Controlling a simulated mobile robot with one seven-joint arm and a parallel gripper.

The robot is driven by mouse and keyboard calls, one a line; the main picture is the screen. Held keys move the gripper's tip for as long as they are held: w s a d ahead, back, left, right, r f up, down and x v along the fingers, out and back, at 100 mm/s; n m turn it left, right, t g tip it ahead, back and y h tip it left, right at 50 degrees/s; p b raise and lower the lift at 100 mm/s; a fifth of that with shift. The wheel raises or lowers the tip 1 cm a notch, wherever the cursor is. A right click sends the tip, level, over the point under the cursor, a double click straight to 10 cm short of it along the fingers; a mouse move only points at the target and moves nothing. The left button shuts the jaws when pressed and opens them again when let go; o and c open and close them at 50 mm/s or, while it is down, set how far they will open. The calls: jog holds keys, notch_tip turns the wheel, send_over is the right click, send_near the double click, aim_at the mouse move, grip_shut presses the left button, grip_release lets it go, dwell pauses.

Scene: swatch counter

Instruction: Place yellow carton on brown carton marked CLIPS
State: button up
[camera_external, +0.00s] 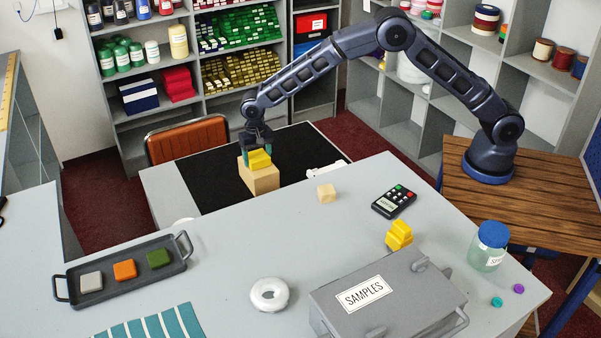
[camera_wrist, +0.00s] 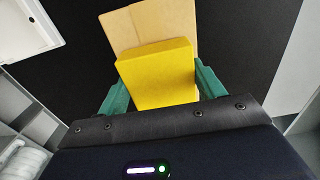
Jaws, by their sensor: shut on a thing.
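The yellow carton (camera_external: 260,161) is between the fingers of my gripper (camera_external: 257,149), which is shut on it. In the wrist view the yellow carton (camera_wrist: 157,75) fills the space between the green fingertips (camera_wrist: 160,92). The brown carton (camera_wrist: 150,25) also shows in the wrist view, partly hidden by the yellow one. I cannot tell whether the two cartons touch. No CLIPS marking is readable on the side that I see.
A grey SAMPLES case (camera_external: 400,305), a jar (camera_external: 488,250), a white ring (camera_external: 269,294) and a dark tray (camera_external: 110,290) stand nearer.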

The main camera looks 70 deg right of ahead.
aim_at(257, 156)
jog(key=o, duration=1)
jog(key=shift+f, duration=0.1)
jog(key=shift+c, duration=0.2)
notch_tip(257, 156, up, 12)
jog(key=s+d+r+n+t, duration=0.1)
jog(key=s+d+r, duration=0.4)
jog(key=s+r, duration=0.35)
jog(key=s+d+r+n, duration=0.2)
jog(key=s+d+r, duration=0.4)
jog(key=s+r, duration=0.25)
jog(key=s+d+r+n+t, duration=0.1)
jog(key=s+d+r, duration=0.4)
jog(key=s+r, duration=0.3)
jog(key=s+d+f+n+t, duration=0.1)
jog(key=s+d, duration=0.1)
jog(key=s, duration=0.9)
jog(key=s+d+f+n, duration=0.2)
jog(key=s+d, duration=0.1)
jog(key=s, duration=0.8)
jog(key=s+d+f+n+t, duration=0.1)
jog(key=s+d+n, duration=0.1)
jog(key=s, duration=1)
jog(key=shift+d+f+t, duration=0.2)
jog(key=shift+d+t, duration=0.1)
jog(key=shift+d, duration=0.35)
